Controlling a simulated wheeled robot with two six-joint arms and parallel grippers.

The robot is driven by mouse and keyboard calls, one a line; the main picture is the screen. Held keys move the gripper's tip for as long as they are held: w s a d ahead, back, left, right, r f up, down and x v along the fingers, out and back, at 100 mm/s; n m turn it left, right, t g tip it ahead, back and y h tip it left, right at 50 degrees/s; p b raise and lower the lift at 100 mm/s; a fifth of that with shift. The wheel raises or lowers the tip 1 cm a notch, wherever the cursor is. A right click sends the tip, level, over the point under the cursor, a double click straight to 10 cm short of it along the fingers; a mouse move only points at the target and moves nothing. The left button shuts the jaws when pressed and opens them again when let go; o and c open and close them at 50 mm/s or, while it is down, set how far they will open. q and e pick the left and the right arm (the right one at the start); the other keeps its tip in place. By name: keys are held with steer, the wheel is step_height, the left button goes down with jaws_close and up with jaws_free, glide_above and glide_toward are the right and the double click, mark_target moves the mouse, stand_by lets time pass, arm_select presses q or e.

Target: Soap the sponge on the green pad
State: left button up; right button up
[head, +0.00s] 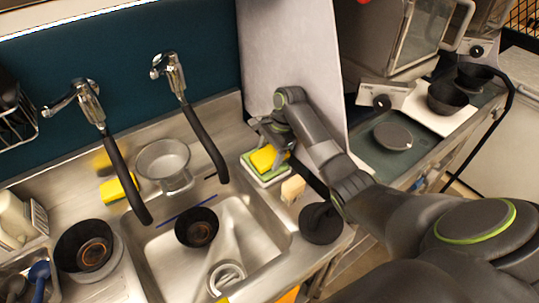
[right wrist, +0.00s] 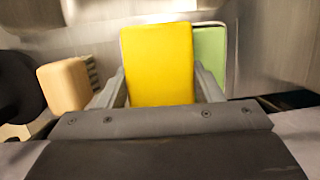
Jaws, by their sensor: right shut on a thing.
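A yellow sponge (head: 263,159) is held by my right gripper (head: 272,140), which is shut on it. It fills the middle of the right wrist view (right wrist: 158,65), between the two fingers. The green pad (head: 266,176) lies in a white-rimmed tray at the right back corner of the sink. In the right wrist view the green pad (right wrist: 209,62) shows to the right of the sponge, partly hidden by it. The sponge is over the pad; I cannot tell whether they touch. My left gripper is not in view.
A tan block (head: 292,189) stands in front of the pad. A second yellow sponge (head: 118,188) lies left of the sink, near a metal strainer (head: 163,161). A black bowl (head: 196,227) is in the sink (head: 160,262). Two faucets (head: 178,85) stand behind. A grey panel (head: 285,50) rises behind the gripper.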

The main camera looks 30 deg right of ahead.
steer(key=shift+f, duration=1.1)
stand_by(1.4)
steer(key=shift+s+f+p, duration=0.1)
steer(key=shift+p, duration=0.4)
stand_by(2.6)
step_height(320, 180, up, 5)
steer(key=p, duration=0.6)
steer(key=shift+p, duration=0.3)
steer(key=shift+r+p, duration=0.8)
steer(key=shift+r, duration=0.3)
